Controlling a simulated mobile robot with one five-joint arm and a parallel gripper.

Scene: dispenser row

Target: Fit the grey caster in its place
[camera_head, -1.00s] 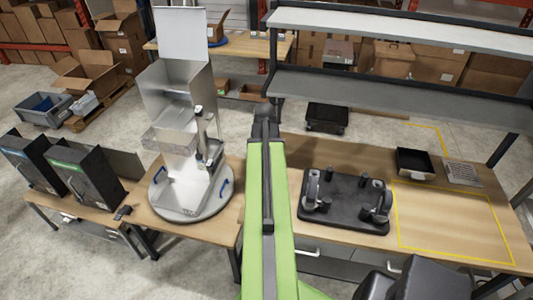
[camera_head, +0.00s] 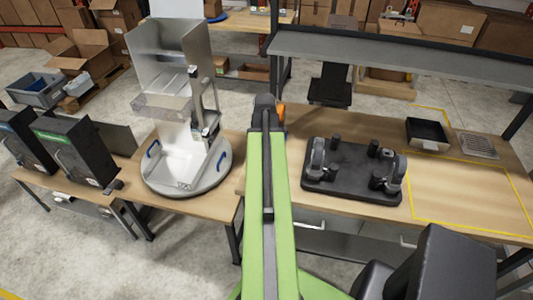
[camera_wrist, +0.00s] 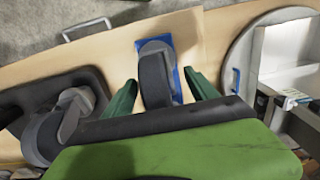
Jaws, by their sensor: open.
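A grey caster with a dark wheel (camera_wrist: 153,78) stands over a blue patch (camera_wrist: 174,62) on the wooden table, in the wrist view. My gripper (camera_wrist: 160,76) is open, with its two green fingers on either side of the caster. I cannot tell whether they touch it. A black base plate (camera_head: 338,187) lies on the table right of my arm in the head view. It carries grey casters (camera_head: 393,177) and short dark posts (camera_head: 335,141). The plate's edge and one caster also show at left in the wrist view (camera_wrist: 60,125). My arm hides the table ahead in the head view.
A metal stand on a round turntable (camera_head: 160,182) with blue handles is left of my arm. Black boxes (camera_head: 72,150) stand further left. A black tray (camera_head: 427,135) and a grated plate (camera_head: 478,146) are at the right. The yellow-outlined area (camera_head: 460,190) is clear.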

